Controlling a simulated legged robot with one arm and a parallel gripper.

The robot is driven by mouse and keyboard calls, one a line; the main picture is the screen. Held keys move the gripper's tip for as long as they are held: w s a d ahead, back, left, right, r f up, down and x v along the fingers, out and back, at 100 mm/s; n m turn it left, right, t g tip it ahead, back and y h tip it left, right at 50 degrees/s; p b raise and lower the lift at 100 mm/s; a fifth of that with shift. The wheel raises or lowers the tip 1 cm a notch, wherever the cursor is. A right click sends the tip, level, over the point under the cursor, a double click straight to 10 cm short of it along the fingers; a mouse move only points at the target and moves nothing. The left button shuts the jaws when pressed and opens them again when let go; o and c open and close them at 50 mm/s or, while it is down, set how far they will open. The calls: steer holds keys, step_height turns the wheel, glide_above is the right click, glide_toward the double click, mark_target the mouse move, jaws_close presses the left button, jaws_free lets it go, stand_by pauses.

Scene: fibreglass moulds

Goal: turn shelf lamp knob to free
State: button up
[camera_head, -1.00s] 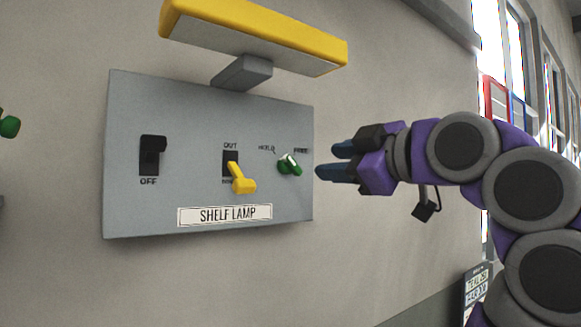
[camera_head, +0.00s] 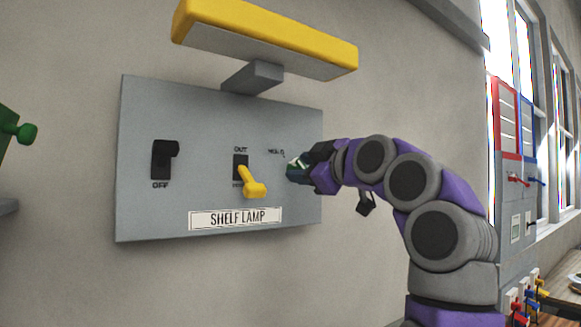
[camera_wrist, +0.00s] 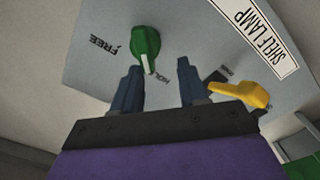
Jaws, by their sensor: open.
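The shelf lamp panel (camera_head: 215,110) is a grey wall box with a "SHELF LAMP" label. Its green knob (camera_wrist: 146,42), with a white pointer stripe, is mostly hidden behind my fingers in the head view. In the wrist view the stripe faces my gripper, between the "FREE" mark (camera_wrist: 105,45) at left and the "HOLD" mark (camera_wrist: 183,63) at right. My gripper (camera_head: 294,170) is open at the knob. In the wrist view its fingertips (camera_wrist: 161,72) stand apart, with the knob just beyond them, nearer the left finger. I cannot tell whether they touch.
A yellow lever (camera_head: 252,182) is left of the knob, close to the right finger in the wrist view. A black switch (camera_head: 164,160) reads OFF. A yellow lamp (camera_head: 265,40) overhangs the panel. Other panels (camera_head: 510,180) stand at right by the windows.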

steer(key=shift+w+d+r, duration=0.1)
steer(key=shift+w+d, duration=0.4)
steer(key=shift+w, duration=0.3)
steer(key=shift+w+a+f, duration=0.2)
steer(key=shift+w+a, duration=0.1)
steer(key=shift+a, duration=0.25)
steer(key=shift+c, duration=0.2)
steer(key=shift+a, duration=0.15)
steer(key=c, duration=0.3)
steer(key=shift+w+d, duration=0.25)
steer(key=shift+d, duration=0.4)
jaws_close()
